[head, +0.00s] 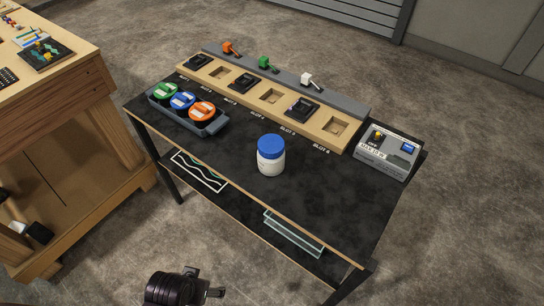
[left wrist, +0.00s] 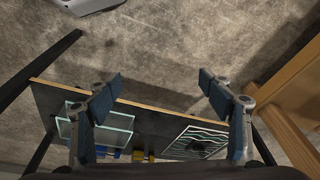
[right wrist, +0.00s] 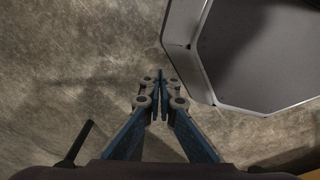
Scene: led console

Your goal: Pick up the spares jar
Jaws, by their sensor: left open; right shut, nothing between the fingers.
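The spares jar (head: 271,157) is white with a blue lid. It stands upright on the black tabletop (head: 325,205) in the head view, near the front edge and in front of the slot board. No gripper touches it, and it does not show in either wrist view. My left gripper (left wrist: 160,86) is open and empty in the left wrist view, with the table's lower shelf seen beyond its fingers. My right gripper (right wrist: 161,76) is shut and empty in the right wrist view, over bare floor beside a grey-rimmed dark panel. A dark part of my arm shows at the bottom of the head view.
A grey tray (head: 214,128) with green, blue and orange round-lidded pieces stands left of the jar. Behind is the wooden slot board (head: 240,97) with levers; a grey box (head: 386,153) stands right. A glass tray (head: 293,234) is on the lower shelf. Tabletop right of the jar is clear.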

